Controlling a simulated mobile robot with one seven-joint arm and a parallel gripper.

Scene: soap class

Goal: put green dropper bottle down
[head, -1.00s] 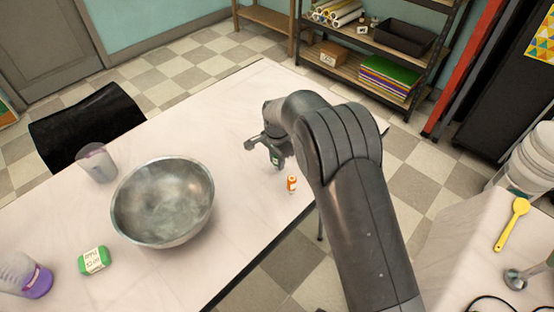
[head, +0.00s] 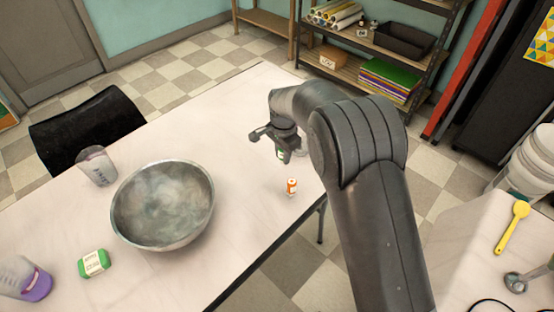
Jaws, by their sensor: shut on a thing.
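The green dropper bottle (head: 280,153) shows as a small dark green patch under my gripper (head: 277,146). My gripper is shut on it, and the fingers hide much of the bottle. It is over the white table (head: 225,121), near the table's right edge. I cannot tell whether the bottle touches the table top. A small orange bottle with a white label (head: 291,186) stands on the table just in front of my gripper, apart from it.
A large metal bowl (head: 163,204) stands left of my gripper. A clear cup (head: 97,166), a green-and-white soap pack (head: 94,263) and a purple-liquid beaker (head: 35,284) are farther left. Bare table lies between bowl and gripper. A black chair (head: 85,129) stands behind the table.

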